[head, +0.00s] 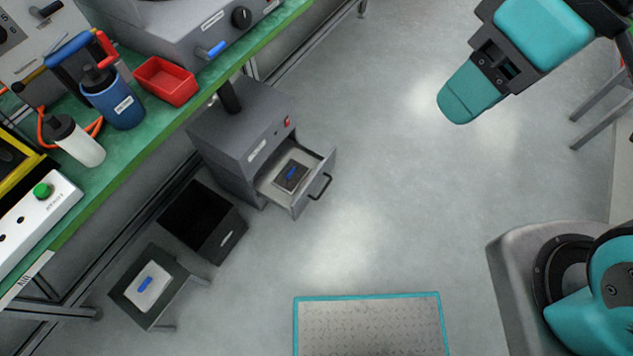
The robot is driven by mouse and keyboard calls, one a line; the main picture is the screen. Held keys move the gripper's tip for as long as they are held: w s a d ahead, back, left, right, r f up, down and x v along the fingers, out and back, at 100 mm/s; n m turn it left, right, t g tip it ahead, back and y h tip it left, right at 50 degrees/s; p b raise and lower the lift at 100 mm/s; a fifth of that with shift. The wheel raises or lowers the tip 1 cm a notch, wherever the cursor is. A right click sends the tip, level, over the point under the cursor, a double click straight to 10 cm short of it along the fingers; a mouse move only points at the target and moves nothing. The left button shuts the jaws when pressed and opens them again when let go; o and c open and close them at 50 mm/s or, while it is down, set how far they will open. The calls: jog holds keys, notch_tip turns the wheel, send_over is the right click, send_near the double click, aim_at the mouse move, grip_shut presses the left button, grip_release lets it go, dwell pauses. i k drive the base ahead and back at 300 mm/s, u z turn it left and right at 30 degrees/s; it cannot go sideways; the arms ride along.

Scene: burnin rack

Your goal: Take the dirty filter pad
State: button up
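A dark grey filter pad (291,176) with a blue tab on top lies in the pulled-out drawer (318,184) of a grey floor cabinet (240,135). Its dark colour makes it look like the dirty one. A white pad (149,287) with a blue tab lies on a small dark stand (128,293) at lower left. My arm shows at the upper right, over the floor and away from the drawer. No gripper fingers can be made out in this view.
A black open bin (226,236) stands between cabinet and stand. The green workbench (150,145) above holds a red tray (166,81), a blue bottle (115,105) and a white bottle (83,149). A teal-edged metal plate (372,328) lies on the floor. Floor right of the drawer is clear.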

aim_at(287, 179)
jog(key=z, duration=0.2)
jog(key=k, duration=0.4)
jog(key=z, duration=0.7)
jog(key=i, duration=0.85)
jog(key=u, duration=1.3)
jog(key=i, duration=0.7)
jog(key=u, duration=0.75)
